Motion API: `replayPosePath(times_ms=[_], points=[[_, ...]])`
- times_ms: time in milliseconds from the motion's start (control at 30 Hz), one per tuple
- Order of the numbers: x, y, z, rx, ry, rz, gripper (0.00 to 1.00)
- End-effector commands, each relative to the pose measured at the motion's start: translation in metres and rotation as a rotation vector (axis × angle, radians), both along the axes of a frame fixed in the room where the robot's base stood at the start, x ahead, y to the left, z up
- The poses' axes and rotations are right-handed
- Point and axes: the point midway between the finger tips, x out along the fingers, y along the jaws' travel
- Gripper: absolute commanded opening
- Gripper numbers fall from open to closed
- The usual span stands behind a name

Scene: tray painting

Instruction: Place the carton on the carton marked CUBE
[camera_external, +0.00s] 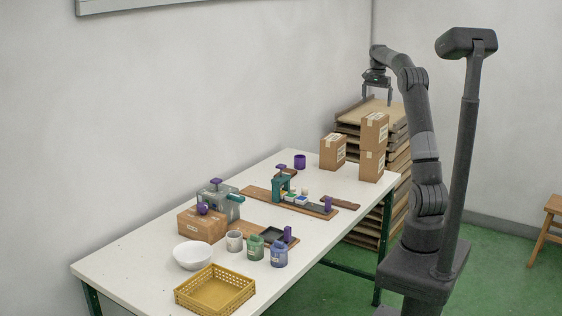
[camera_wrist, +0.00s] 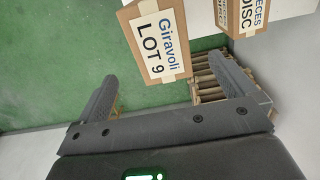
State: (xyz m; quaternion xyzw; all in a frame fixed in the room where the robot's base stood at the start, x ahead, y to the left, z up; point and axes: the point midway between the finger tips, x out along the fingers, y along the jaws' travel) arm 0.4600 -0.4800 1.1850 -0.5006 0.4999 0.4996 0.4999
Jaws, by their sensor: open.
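My gripper (camera_external: 376,92) is open and empty, raised at the far end of the table, above and behind the cartons. Its two spread fingers also show in the wrist view (camera_wrist: 167,86). One brown carton (camera_external: 374,131) stands on another carton (camera_external: 371,166) at the table's far right corner. A third carton (camera_external: 333,151) stands just left of them. In the wrist view, a carton labelled "Giravoli LOT 9" (camera_wrist: 177,66) lies beyond the fingers, and a carton reading "DISC" (camera_wrist: 232,14) is to its right. No label reading CUBE is legible in either view.
Another carton (camera_external: 197,226) lies near the table's left edge beside a white bowl (camera_external: 193,255), several jars and a yellow basket (camera_external: 215,291). Wooden boards and purple-handled tools fill the middle. A tall stack of wooden trays (camera_external: 397,140) stands behind the table's far end.

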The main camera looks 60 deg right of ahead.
Motion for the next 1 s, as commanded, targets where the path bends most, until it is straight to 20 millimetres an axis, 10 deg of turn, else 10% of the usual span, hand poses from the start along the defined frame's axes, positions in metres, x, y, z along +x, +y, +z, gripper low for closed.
replayPosePath(times_ms=[333,667,1000], points=[[0.01,0.036,0.015,-0.02,-0.019,0.087,1.0],[0.014,0.199,0.046,-0.115,-0.109,0.499,1.0],[-0.043,0.35,0.033,-0.222,-0.215,0.939,1.0]])
